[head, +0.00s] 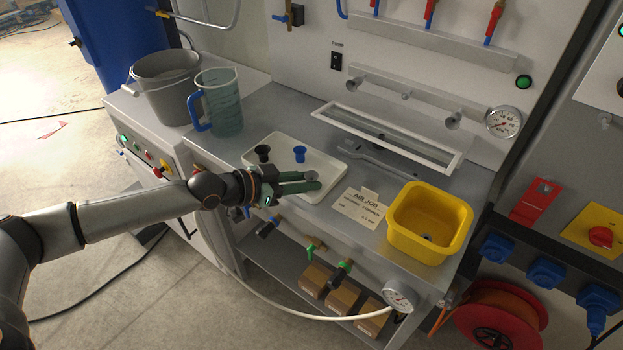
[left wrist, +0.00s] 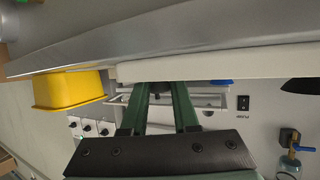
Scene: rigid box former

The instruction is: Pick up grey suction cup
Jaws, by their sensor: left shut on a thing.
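The grey suction cup (head: 311,175) is at the fingertips of my left gripper (head: 312,182), over the front part of the white tray (head: 333,166). The green fingers are shut on it; only its top shows clearly in the head view. In the left wrist view, my left gripper (left wrist: 160,90) has a small dark shape between its fingers, too dim to make out well. A black suction cup (head: 262,152) and a blue suction cup (head: 299,153) stand at the back of the tray. My right gripper is not in view.
A card (head: 360,207) and a yellow bin (head: 430,245) are right of the tray; the bin also shows in the left wrist view (left wrist: 68,90). A grey wrench (head: 372,157) lies behind. A measuring jug (head: 222,108) and a grey bucket (head: 168,95) stand at the left.

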